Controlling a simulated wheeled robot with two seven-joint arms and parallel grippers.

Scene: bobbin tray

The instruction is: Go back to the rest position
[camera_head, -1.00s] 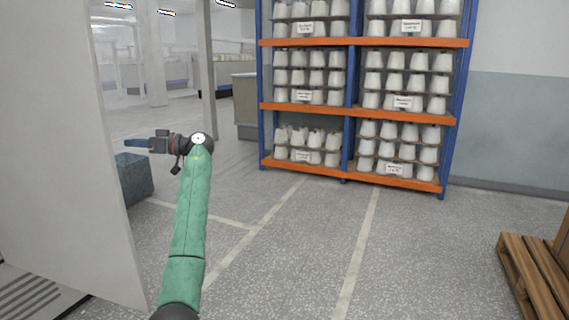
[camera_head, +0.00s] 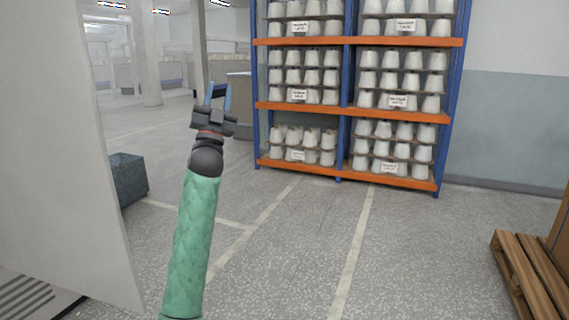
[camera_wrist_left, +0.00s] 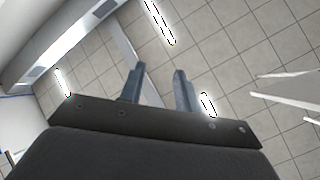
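My left gripper (camera_head: 219,97) is raised in front of me in the head view, its arm in a green sleeve coming up from the bottom. Its two blue fingers point up and stand apart with nothing between them. In the left wrist view the two fingers (camera_wrist_left: 159,88) are also apart and empty, with the tiled ceiling (camera_wrist_left: 215,45) and its lights behind them. My right gripper is in neither view.
A blue and orange rack (camera_head: 305,108) with several trays of white bobbins stands ahead. A pale panel (camera_head: 62,150) is close on the left, with a dark blue box (camera_head: 128,178) behind it. A wooden pallet (camera_head: 530,275) lies at the right. The floor between is clear.

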